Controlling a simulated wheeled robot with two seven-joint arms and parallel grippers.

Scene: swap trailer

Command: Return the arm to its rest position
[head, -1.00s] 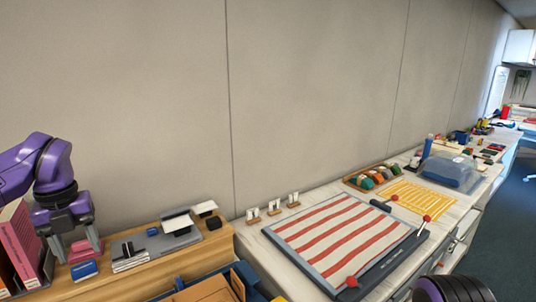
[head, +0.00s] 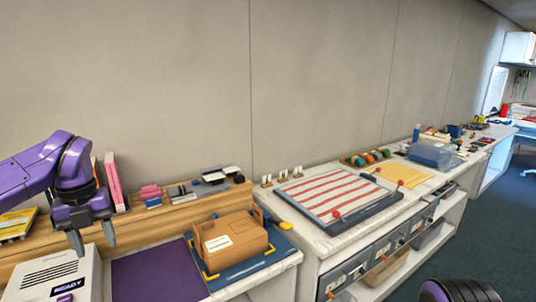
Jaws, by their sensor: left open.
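My left arm comes in from the left in purple, and its dark grey left gripper (head: 92,240) points down with the jaws apart and nothing between them. It hangs over the near counter, between the white READY box (head: 62,268) and the purple mat (head: 160,272). Of my right arm, only a dark rounded part with purple shows at the bottom edge; its gripper is not in view.
A cardboard box (head: 232,241) sits on a blue tray (head: 282,243) to the right. Books (head: 116,182) and small items stand on the wooden ledge (head: 150,225) behind. A red-striped board (head: 330,192) lies on the white counter farther right.

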